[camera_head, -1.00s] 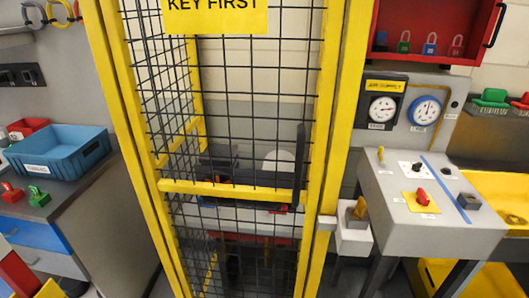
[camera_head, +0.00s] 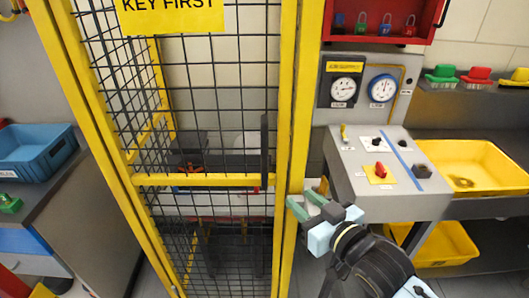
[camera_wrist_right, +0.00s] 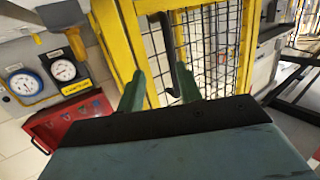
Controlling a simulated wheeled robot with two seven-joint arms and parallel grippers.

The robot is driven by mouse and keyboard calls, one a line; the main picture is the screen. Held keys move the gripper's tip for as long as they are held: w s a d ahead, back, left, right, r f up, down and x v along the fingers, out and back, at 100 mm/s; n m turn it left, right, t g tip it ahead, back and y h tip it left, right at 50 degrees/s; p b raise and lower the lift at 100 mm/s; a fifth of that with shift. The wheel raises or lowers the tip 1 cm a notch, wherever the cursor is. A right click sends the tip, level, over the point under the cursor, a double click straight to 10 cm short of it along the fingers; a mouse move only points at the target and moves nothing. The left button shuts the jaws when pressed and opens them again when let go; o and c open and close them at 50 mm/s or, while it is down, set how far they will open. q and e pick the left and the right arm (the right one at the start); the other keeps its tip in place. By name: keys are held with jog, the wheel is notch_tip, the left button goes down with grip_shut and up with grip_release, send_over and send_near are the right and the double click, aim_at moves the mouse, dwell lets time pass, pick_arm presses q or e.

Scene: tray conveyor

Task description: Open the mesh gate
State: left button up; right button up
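The mesh gate (camera_head: 205,180) stands upright and looks shut, with a yellow frame, dark wire mesh and a yellow "KEY FIRST" sign (camera_head: 172,15). A dark vertical handle (camera_head: 264,150) is near its right edge. My right gripper (camera_head: 303,201) is just right of the gate's right post in the head view. Its green fingers are apart and empty. In the right wrist view, the gripper (camera_wrist_right: 158,92) points toward the yellow frame (camera_wrist_right: 122,45) and mesh (camera_wrist_right: 215,45); contact cannot be told. My left gripper is out of view.
A grey control panel (camera_head: 398,195) with a red switch (camera_head: 380,170) stands right of the gate, close to my right arm. Two gauges (camera_head: 343,90) are behind it. Yellow bins (camera_head: 465,165) are at right. A blue bin (camera_head: 35,155) sits on the left bench.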

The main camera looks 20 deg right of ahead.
jog(key=t+y, duration=0.1)
jog(key=y, duration=0.1)
send_near(267, 155)
jog(key=s, duration=0.2)
jog(key=shift+n, duration=0.3)
jog(key=x, duration=0.4)
jog(key=p+x, duration=0.1)
jog(key=x, duration=0.7)
jog(key=shift+w+d, duration=0.2)
jog(key=shift+w, duration=0.3)
grip_shut()
